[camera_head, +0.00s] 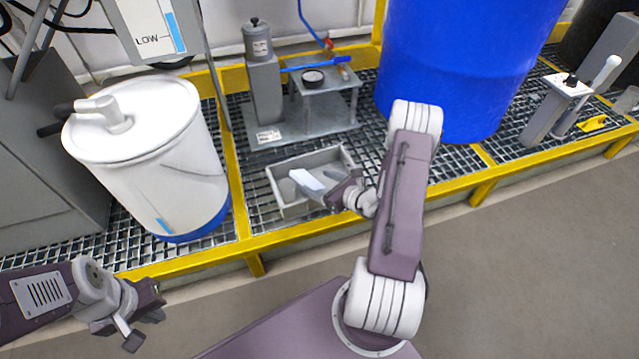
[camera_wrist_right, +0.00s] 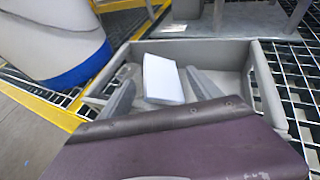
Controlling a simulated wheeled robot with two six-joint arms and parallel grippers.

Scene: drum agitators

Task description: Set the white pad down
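The white pad (camera_head: 306,180) is a small pale block at the grey open tray (camera_head: 276,189) on the grating. In the right wrist view the pad (camera_wrist_right: 163,79) lies tilted between the two grey fingers of my right gripper (camera_wrist_right: 160,92), over the inside of the tray (camera_wrist_right: 268,90). The fingers stand apart, with a narrow gap showing beside the pad. I cannot tell whether the pad rests on the tray floor. In the head view my right gripper (camera_head: 323,186) reaches into the tray from the right. My left gripper (camera_head: 140,322) is open and empty, low at the left.
A white lidded drum (camera_head: 150,150) stands left of the tray, and a blue drum (camera_head: 465,65) stands behind on the right. A yellow rail (camera_head: 330,218) runs along the front; the floor (camera_head: 540,260) at right is clear.

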